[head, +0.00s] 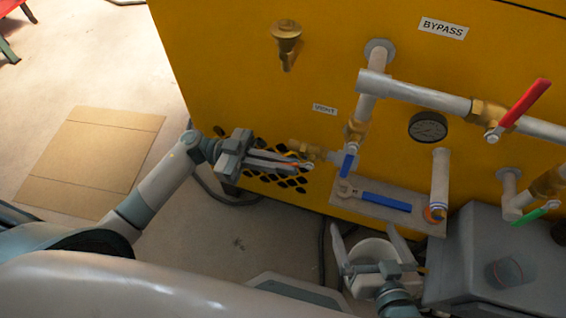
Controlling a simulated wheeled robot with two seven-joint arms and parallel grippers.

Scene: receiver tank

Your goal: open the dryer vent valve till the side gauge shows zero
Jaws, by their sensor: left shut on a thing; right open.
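The brass vent valve (305,148) sticks out of the yellow panel below a small label that seems to read VENT (324,109). My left gripper (302,163) is shut at this valve on a small orange part, likely its handle; the fingers hide most of it. A round dark gauge (428,127) sits on the panel to the right; its reading is too small to tell. My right gripper (370,242) is open, low in front of the panel, with its fingers spread over a whitish round vessel; contact cannot be told.
A blue lever (347,165) hangs close right of the vent valve. A blue-handled wrench (385,203) lies on a grey shelf. A red lever (525,102) and a green lever (537,213) are at the right.

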